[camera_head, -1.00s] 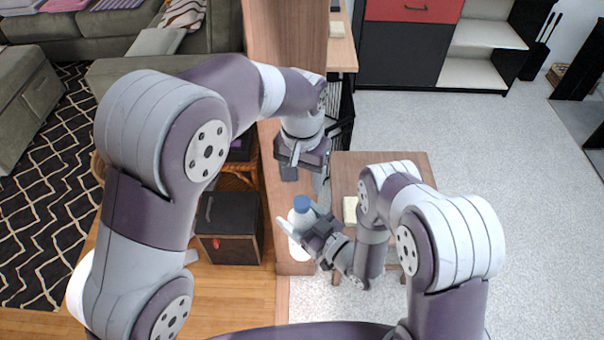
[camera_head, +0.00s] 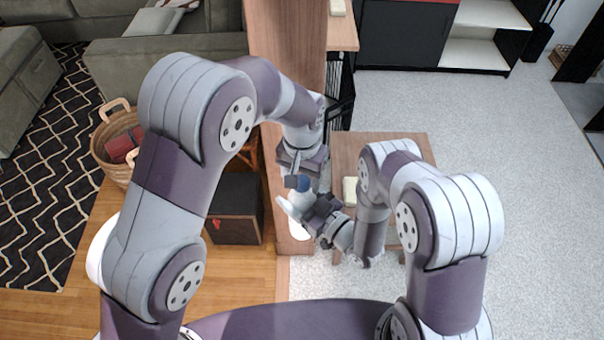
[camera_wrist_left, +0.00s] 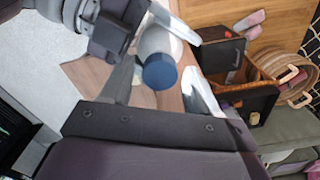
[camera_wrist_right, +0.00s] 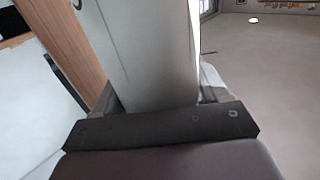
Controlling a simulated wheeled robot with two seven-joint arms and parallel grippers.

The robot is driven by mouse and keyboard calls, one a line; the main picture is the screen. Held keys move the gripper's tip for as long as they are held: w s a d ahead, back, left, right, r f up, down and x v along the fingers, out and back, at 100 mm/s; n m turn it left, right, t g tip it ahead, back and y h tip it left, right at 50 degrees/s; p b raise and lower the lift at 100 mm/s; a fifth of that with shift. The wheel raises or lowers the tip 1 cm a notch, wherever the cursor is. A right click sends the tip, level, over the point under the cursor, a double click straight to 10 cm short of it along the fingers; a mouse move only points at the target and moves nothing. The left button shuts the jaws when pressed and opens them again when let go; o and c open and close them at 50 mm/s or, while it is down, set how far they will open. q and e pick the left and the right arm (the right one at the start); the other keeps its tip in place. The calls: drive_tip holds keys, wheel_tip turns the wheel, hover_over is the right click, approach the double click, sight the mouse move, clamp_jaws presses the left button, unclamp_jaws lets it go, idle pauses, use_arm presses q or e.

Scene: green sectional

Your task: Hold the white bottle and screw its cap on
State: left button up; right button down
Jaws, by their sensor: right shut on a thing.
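The white bottle (camera_head: 297,201) stands upright over the narrow wooden surface, with a blue cap (camera_head: 304,184) at its top. I cannot tell how tightly the cap sits. My right gripper (camera_head: 296,208) is shut on the bottle's body from the right. In the right wrist view the bottle (camera_wrist_right: 155,50) fills the space between the fingers. My left gripper (camera_head: 299,181) points down over the cap and hides part of it. In the left wrist view its open fingers lie on either side of the cap (camera_wrist_left: 160,72), with gaps visible.
A wooden stool (camera_head: 412,150) with a pale block (camera_head: 349,190) on it stands right of the bottle. A dark box (camera_head: 237,208) and a wicker basket (camera_head: 117,140) are on the floor to the left. Pale floor at the right is clear.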

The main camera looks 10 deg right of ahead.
use_arm(q)
drive_tip(key=c, duration=1)
drive_tip(key=o, duration=1.2)
drive_tip(key=shift+o, duration=0.2)
wheel_tip(320, 180, up, 8)
drive_tip(key=shift+f, duration=0.25)
